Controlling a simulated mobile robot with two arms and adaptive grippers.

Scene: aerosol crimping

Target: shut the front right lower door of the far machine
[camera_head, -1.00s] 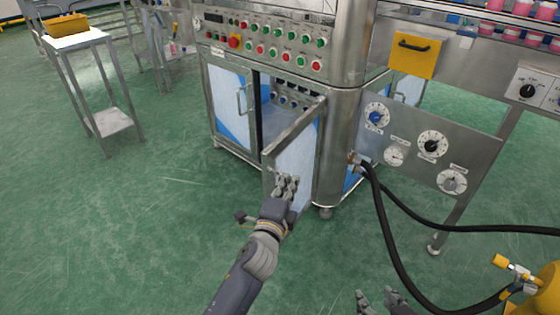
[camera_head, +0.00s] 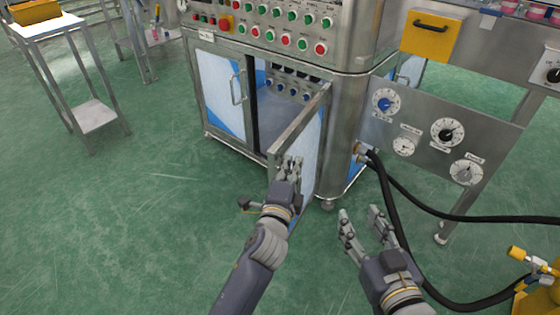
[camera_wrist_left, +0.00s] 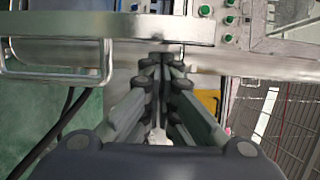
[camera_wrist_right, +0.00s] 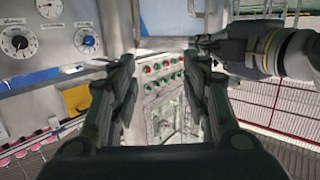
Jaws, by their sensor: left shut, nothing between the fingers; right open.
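The front right lower door (camera_head: 307,140) of the far machine (camera_head: 290,60) stands ajar, swung out toward me, in the head view. Controls show inside the opening to its left. My left gripper (camera_head: 289,165) is shut and empty, its fingertips at the door's free edge; whether they touch cannot be told. The left wrist view shows the closed fingers (camera_wrist_left: 163,62) in front of a metal edge, with a bar handle (camera_wrist_left: 60,60) to the left. My right gripper (camera_head: 362,218) is open and empty, to the right of the door and below the dial panel.
The left lower door (camera_head: 217,85) of the machine is shut. Black hoses (camera_head: 385,210) run from the machine to the right, near my right gripper. A dial panel (camera_head: 425,120) stands at the right. Green floor (camera_head: 140,200) is clear at the left.

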